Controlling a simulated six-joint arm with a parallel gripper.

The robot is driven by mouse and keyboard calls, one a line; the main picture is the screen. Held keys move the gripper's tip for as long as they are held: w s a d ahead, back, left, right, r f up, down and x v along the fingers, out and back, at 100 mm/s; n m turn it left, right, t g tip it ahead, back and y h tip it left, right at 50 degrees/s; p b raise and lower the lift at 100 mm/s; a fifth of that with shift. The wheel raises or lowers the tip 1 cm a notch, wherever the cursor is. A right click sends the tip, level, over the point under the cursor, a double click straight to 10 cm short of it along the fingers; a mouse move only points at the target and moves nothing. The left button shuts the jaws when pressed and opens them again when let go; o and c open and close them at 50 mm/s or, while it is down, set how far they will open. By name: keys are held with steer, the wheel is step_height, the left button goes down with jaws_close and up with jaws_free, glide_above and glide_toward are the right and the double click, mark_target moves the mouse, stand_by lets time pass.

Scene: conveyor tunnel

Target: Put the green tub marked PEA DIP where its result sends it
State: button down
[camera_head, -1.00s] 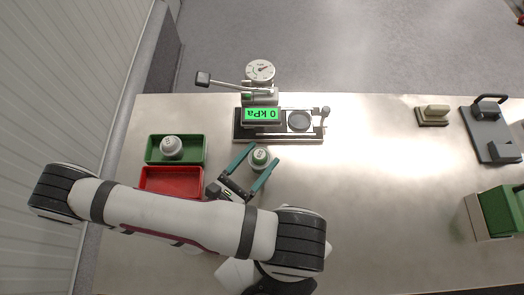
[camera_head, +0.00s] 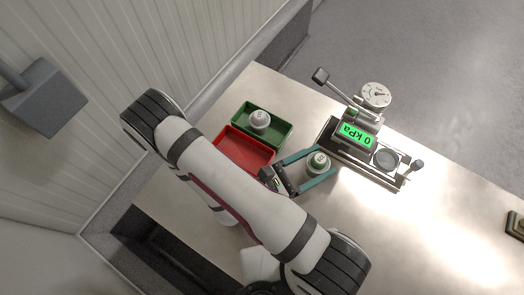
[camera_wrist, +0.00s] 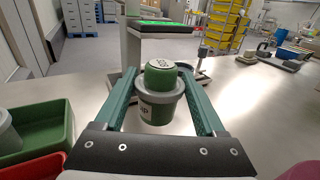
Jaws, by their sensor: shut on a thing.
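A green tub (camera_wrist: 158,82) with a wide grey collar is held between the teal fingers of my gripper (camera_head: 320,164). In the wrist view it hangs upright, with part of a white label showing; its full wording cannot be read. The head view shows its marked top from above, close beside the tester (camera_head: 345,165). The tester's green screen (camera_head: 355,136) reads 0 kPa, and its round grey plate (camera_head: 386,158) is empty. A green tray (camera_head: 284,138) holds a grey-white tub (camera_head: 259,119). A red tray (camera_head: 243,150) beside it looks empty, partly hidden by my arm.
A small dark and beige object (camera_head: 516,224) lies at the right edge.

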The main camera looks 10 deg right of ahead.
steer(key=w+a+r+n+t+y, duration=0.2)
steer(key=w+a+n+t, duration=0.15)
steer(key=w+a, duration=0.2)
steer(key=n+t+y, duration=0.4)
steer(key=t, duration=0.2)
glide_above(242, 156)
step_height(242, 156, down, 6)
steer(key=shift+r, duration=0.25)
jaws_free()
steer(key=shift+f, duration=0.1)
steer(key=v, duration=1.2)
steer(key=shift+r, duration=0.3)
steer(key=shift+w, duration=0.1)
